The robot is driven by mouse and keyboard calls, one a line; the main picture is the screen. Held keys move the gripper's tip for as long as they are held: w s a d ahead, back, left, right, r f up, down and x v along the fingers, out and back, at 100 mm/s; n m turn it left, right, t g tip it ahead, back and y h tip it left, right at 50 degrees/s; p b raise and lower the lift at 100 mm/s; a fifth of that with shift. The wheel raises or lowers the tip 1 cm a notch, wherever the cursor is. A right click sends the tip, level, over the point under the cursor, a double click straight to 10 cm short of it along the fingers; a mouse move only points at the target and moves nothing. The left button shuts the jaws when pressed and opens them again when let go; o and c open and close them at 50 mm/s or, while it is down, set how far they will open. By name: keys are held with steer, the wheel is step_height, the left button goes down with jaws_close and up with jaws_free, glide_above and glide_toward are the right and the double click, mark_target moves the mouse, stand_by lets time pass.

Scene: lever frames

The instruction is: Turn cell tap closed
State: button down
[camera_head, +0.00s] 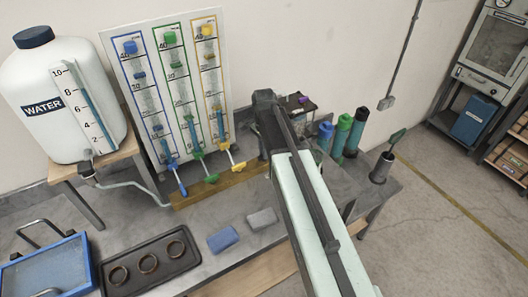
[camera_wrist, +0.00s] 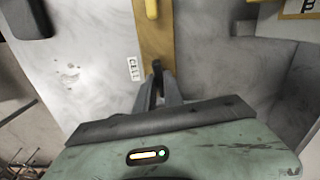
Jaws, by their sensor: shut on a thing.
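My gripper (camera_wrist: 158,88) shows in the wrist view, its two grey fingers closed around a small dark handle (camera_wrist: 157,67). The handle stands at the wooden strip (camera_wrist: 155,42), beside a white label reading CELL (camera_wrist: 134,68), so it appears to be the cell tap's handle. Most of it is hidden between the fingers, and its turn angle is hard to tell. In the head view my arm covers the gripper and this handle.
A panel (camera_head: 106,50) with blue, green and yellow tubes stands behind the wooden base (camera_head: 187,197). Blue (camera_head: 176,178), green (camera_head: 207,167) and yellow (camera_head: 235,157) levers stick out in front. A water tank (camera_head: 30,75), a dark ring tray (camera_head: 122,284) and colored bottles (camera_head: 342,130) are around.

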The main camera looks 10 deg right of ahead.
steer(key=shift+m, duration=0.6)
steer(key=c, duration=1.5)
jaws_free()
steer(key=shift+o, duration=0.2)
step_height(320, 180, up, 8)
steer(key=p, duration=0.8)
steer(key=shift+f, duration=0.1)
